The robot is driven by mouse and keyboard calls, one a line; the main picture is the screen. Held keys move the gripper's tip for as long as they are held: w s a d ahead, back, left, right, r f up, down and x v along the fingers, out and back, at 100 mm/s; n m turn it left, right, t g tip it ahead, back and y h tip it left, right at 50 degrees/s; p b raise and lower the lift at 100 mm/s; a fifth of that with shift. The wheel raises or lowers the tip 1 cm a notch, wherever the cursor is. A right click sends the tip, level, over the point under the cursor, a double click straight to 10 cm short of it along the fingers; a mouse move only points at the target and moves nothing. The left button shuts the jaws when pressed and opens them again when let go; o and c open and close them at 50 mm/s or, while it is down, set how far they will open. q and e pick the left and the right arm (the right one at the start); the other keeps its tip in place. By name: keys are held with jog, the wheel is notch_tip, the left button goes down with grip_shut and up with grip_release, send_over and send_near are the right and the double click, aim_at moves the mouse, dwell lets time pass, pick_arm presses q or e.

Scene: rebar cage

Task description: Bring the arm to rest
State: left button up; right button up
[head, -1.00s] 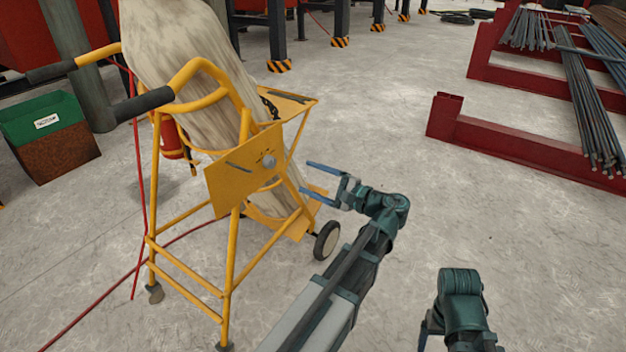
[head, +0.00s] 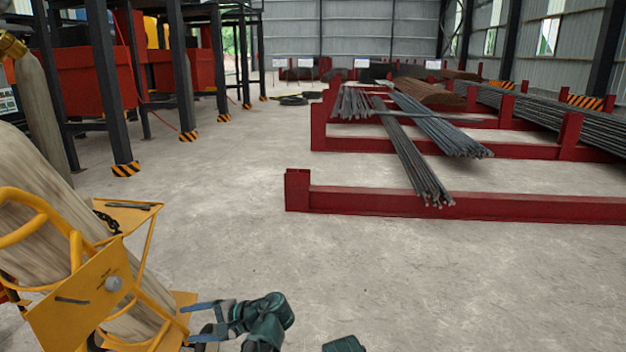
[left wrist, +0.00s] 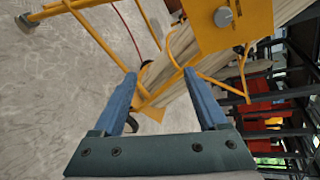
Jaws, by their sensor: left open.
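My left gripper (head: 192,322) is at the lower left of the head view, just right of a yellow cart (head: 95,300). Its two blue fingers are apart and point left toward the cart. The left wrist view also shows the gripper (left wrist: 160,76), with nothing held between the fingers. The cart's yellow frame and pale cylinder (left wrist: 225,62) show beyond the fingertips; I cannot tell the exact gap. A small dark teal piece of my right arm shows at the bottom edge of the head view; my right gripper is out of view.
A red rack beam (head: 440,204) crosses the floor ahead on the right. Bundled grey bars (head: 412,160) lie on the racks, their ends overhanging. Black posts (head: 110,100) with striped feet stand at the left. The middle floor (head: 270,260) is clear.

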pick_arm(q)
jog(key=s+d+f+n+g+h+p, duration=0.1)
jog(key=s+d+f+h, duration=0.35)
jog(key=d, duration=0.35)
jog(key=s+d+f+h+p, duration=0.1)
jog(key=s+d+f+h, duration=0.3)
jog(key=d, duration=0.4)
jog(key=s+d+f+n+g+h, duration=0.1)
jog(key=s+d+f+h, duration=0.3)
jog(key=d, duration=0.5)
notch_tip(320, 180, up, 38)
jog(key=p, duration=3.7)
jog(key=shift+s+a, duration=0.25)
jog(key=shift+s, duration=0.2)
